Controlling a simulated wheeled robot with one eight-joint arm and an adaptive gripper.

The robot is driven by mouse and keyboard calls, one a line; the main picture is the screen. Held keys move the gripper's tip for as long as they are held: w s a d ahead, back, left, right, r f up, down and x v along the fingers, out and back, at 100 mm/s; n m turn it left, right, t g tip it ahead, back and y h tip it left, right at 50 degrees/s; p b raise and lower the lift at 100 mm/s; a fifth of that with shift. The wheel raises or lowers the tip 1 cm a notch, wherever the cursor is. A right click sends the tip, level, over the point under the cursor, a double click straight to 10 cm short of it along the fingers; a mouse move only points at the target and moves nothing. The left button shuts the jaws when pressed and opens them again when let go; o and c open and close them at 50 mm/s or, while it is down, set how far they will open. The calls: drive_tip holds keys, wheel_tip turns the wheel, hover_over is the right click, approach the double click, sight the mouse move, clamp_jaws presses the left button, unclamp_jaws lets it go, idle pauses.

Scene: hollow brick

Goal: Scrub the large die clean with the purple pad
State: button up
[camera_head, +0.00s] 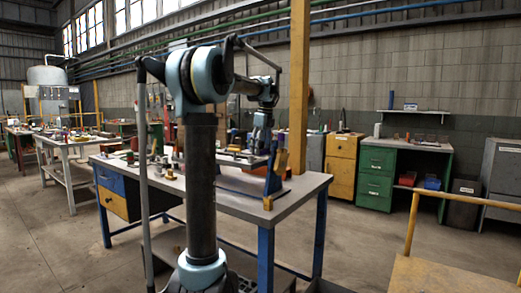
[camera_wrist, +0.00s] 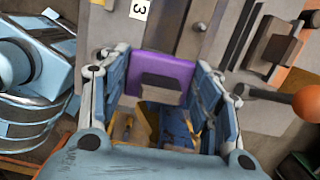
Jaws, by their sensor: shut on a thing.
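My gripper (camera_wrist: 160,85) is shut on the purple pad (camera_wrist: 173,68), which spans the space between the two blue fingers. A dark grey block (camera_wrist: 161,90) shows against the pad's near side. Beyond the pad lie grey metal pieces with ridges and a slot (camera_wrist: 197,27); I cannot tell for certain which of them is the large die, or whether the pad touches it. In the head view my gripper is small and lies over the workbench, partly lost among dark parts, and the pad cannot be made out there.
The workbench (camera_head: 299,193) has a grey top and blue legs, with small parts on its left half. A white tag marked 3 (camera_wrist: 139,9) and an orange knob on a rod (camera_wrist: 306,102) are near the gripper. A yellow post (camera_head: 299,85) stands behind the bench.

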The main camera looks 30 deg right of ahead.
drive_tip(key=shift+s+a, duration=0.25)
drive_tip(key=shift+a, duration=0.35)
drive_tip(key=shift+w+d+r, duration=0.15)
drive_tip(key=shift+w+d, duration=0.45)
drive_tip(key=shift+d, duration=0.8)
drive_tip(key=shift+w+d+r, duration=0.1)
drive_tip(key=shift+w+d, duration=0.45)
drive_tip(key=shift+d, duration=0.8)
drive_tip(key=shift+w+d+r, duration=0.15)
drive_tip(key=shift+w+d, duration=0.45)
drive_tip(key=shift+d, duration=0.8)
drive_tip(key=shift+s+a+r, duration=0.1)
drive_tip(key=shift+s+a, duration=0.5)
drive_tip(key=shift+a, duration=0.8)
drive_tip(key=shift+s+a+r, duration=0.1)
drive_tip(key=shift+s+a, duration=0.45)
drive_tip(key=shift+a, duration=0.85)
drive_tip(key=shift+s+a+r, duration=0.1)
drive_tip(key=shift+s+a, duration=0.5)
drive_tip(key=shift+a, duration=0.8)
drive_tip(key=shift+r, duration=2.95)
drive_tip(key=shift+r, duration=0.1)
drive_tip(key=shift+r, duration=1.4)
